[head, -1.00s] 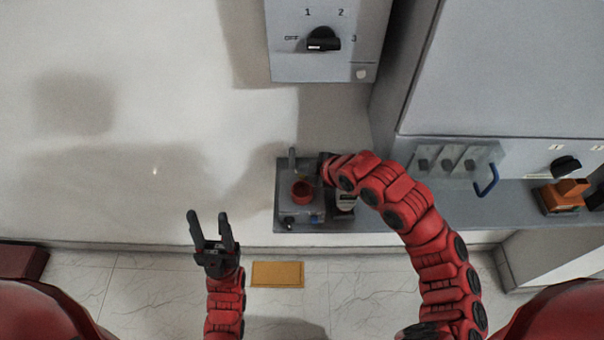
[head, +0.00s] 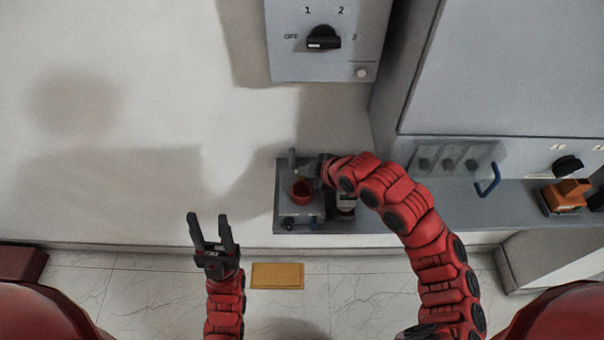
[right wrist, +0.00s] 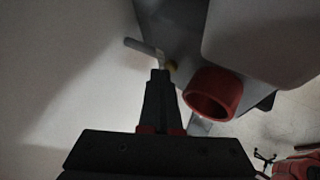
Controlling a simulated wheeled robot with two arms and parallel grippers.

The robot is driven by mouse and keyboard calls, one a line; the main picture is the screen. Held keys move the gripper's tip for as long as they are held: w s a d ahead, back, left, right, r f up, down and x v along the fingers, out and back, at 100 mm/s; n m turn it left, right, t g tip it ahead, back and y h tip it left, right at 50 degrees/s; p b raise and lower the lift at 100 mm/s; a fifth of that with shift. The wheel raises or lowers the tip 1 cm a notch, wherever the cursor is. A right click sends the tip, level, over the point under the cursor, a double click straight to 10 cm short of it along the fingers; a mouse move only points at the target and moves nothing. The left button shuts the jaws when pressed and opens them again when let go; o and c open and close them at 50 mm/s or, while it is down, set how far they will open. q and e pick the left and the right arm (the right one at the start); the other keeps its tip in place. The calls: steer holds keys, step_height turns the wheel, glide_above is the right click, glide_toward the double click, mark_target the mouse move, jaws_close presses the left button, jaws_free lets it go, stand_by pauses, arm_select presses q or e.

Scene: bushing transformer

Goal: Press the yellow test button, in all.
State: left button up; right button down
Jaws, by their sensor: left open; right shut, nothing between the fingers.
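The yellow test button (right wrist: 172,65) shows in the right wrist view, small and partly hidden, between a grey lever and a red round collar. My right gripper (right wrist: 160,74) is shut and empty, its tips right beside the button; I cannot tell whether they touch it. In the head view my right gripper (head: 311,168) is at the upper part of the grey test box (head: 300,220), near the lever (head: 292,160) and the red collar (head: 302,192). My left gripper (head: 211,232) is open and empty, left of the box and apart from it.
A grey panel with a black rotary knob (head: 323,38) hangs above the box. To the right are a clear-covered switch group (head: 450,158), a blue handle (head: 487,180) and an orange device (head: 565,195) on the grey ledge. A yellow plate (head: 277,275) lies on the floor.

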mark_target(306, 179)
steer(key=shift+r, duration=0.75)
step_height(306, 179, up, 5)
steer(key=p, duration=0.2)
steer(key=shift+p, duration=0.35)
steer(key=shift+f, duration=0.1)
stand_by(0.5)
